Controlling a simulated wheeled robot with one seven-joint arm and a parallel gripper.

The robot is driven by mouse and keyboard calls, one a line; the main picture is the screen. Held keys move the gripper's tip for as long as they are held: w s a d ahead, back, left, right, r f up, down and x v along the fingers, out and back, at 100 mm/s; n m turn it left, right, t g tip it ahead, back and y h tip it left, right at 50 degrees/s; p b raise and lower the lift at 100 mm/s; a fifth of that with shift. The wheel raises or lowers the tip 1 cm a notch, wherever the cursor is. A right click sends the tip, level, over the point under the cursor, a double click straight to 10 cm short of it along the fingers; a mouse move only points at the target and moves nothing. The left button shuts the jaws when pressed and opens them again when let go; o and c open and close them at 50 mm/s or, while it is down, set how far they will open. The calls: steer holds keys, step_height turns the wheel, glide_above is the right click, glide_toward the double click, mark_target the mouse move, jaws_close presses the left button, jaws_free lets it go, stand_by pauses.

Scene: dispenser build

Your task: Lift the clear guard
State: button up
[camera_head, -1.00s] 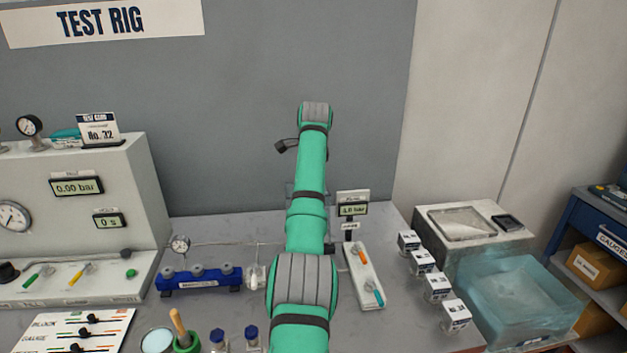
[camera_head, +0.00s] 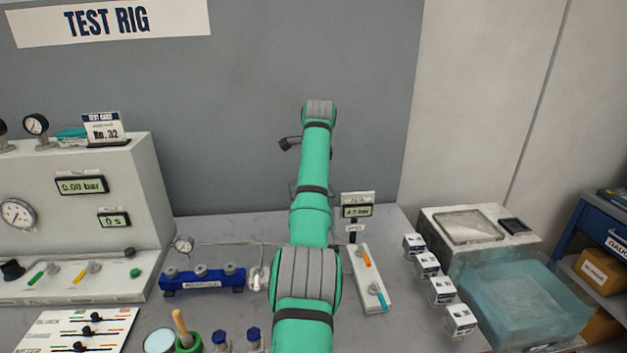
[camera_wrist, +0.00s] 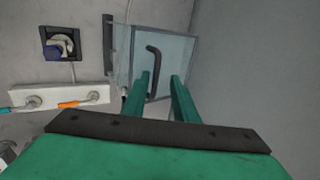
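The clear guard (camera_wrist: 178,52) shows in the wrist view as a pale see-through panel against the grey wall, with a dark strip along its left side. A bent black handle (camera_wrist: 157,62) stands on its face. My gripper (camera_wrist: 161,74) is open, its two green fingers apart, one to each side of the handle in the picture. I cannot tell whether the fingers reach past the handle or touch it. In the head view my own arm hides the gripper and most of the guard.
A white valve panel (camera_head: 372,279) with orange and teal levers and a small display (camera_head: 357,211) stand right of my arm. A blue manifold (camera_head: 203,279) with a gauge is left. White boxes (camera_head: 428,264) and a clear bluish tank (camera_head: 525,300) stand farther right.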

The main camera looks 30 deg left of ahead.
steer(key=shift+r, duration=0.1)
steer(key=v, duration=1)
steer(key=shift+r, duration=0.25)
steer(key=shift+s+d, duration=0.1)
